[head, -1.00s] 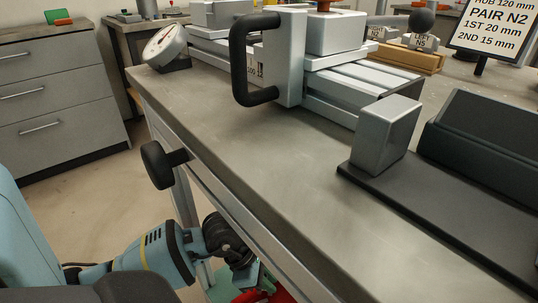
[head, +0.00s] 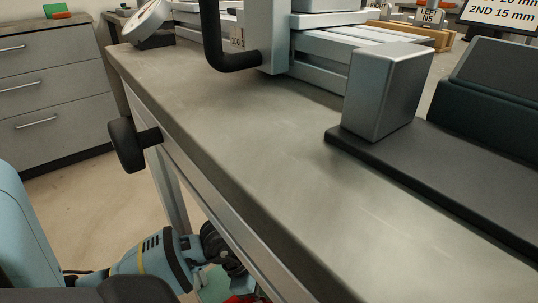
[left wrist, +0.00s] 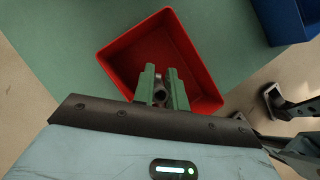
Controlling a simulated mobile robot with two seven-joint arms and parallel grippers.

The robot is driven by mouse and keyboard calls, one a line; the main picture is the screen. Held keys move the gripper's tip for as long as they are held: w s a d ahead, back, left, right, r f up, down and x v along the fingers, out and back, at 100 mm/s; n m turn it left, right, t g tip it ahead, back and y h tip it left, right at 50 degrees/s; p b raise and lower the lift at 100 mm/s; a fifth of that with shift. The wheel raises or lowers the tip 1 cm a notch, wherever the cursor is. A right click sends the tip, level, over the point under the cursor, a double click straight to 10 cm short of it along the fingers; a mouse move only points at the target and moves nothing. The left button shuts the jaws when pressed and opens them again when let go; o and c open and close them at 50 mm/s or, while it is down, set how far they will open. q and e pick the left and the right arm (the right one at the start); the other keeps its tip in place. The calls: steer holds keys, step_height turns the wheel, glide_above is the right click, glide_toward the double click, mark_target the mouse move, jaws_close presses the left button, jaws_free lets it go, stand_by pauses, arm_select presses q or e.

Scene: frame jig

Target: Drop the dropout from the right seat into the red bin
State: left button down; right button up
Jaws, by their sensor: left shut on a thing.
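In the left wrist view my left gripper (left wrist: 161,76) is over the red bin (left wrist: 125,52), its green fingers pointing into the bin's outline. It is shut on a small dark grey round piece (left wrist: 160,93), the dropout, which is partly hidden between the fingers. The bin stands on a green surface, and the part of it behind the gripper is hidden. In the head view my left gripper is low beside the bench, mostly hidden by the bench edge, and only a sliver of the red bin (head: 240,299) shows. The right seat cannot be made out. My right gripper is not in view.
The grey bench (head: 235,140) fills the middle of the head view, with a black knob (head: 127,146) on its side. A metal block (head: 385,92) on a dark plate and a jig with a black handle (head: 235,61) stand on it. A blue bin (left wrist: 285,22) is near the red one.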

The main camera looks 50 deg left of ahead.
arm_select(q)
steer(key=shift+f+b, duration=0.4)
steer(key=shift+f, duration=0.25)
steer(key=c, duration=1.3)
jaws_free()
steer(key=shift+c, duration=0.2)
steer(key=p+v, duration=0.3)
steer(key=v, duration=0.5)
steer(key=shift+p, duration=0.3)
